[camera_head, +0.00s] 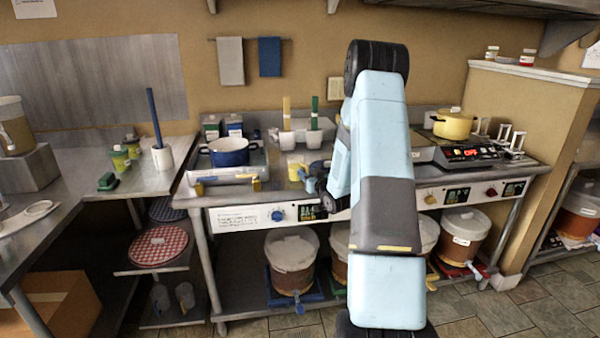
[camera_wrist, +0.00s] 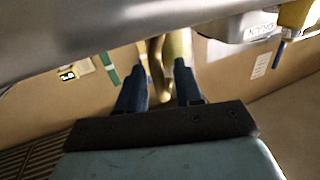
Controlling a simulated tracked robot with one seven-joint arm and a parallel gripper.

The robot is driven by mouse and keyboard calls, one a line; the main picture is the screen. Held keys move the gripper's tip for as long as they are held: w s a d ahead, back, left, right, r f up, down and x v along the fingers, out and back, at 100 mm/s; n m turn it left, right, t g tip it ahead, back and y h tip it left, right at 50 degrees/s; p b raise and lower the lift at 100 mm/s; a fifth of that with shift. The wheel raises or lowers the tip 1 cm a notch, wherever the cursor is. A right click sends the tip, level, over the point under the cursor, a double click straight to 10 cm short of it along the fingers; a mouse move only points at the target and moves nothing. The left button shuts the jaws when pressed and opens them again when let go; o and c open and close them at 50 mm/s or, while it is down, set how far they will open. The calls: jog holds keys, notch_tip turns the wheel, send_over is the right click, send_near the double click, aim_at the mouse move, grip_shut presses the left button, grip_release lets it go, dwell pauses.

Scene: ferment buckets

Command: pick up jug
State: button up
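A pale yellow vessel that looks like the jug (camera_head: 295,168) stands on the steel counter, left of my gripper in the head view. My gripper (camera_head: 308,175) is low over the counter beside it, partly hidden by my arm. In the wrist view, my gripper (camera_wrist: 158,85) has its two dark blue fingers spread apart. A yellowish shape with a curved, handle-like part (camera_wrist: 157,68) shows between and beyond the fingertips. It is blurred, and I cannot tell whether the fingers touch it.
A blue pot (camera_head: 229,152) stands on the counter to the left. A white utensil holder (camera_head: 300,132) is behind the jug. A yellow pot (camera_head: 453,125) is by the hob (camera_head: 468,153) at right. Several lidded buckets, one a white-lidded bucket (camera_head: 292,258), stand on the shelf below.

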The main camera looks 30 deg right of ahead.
grip_shut()
dwell(0.5)
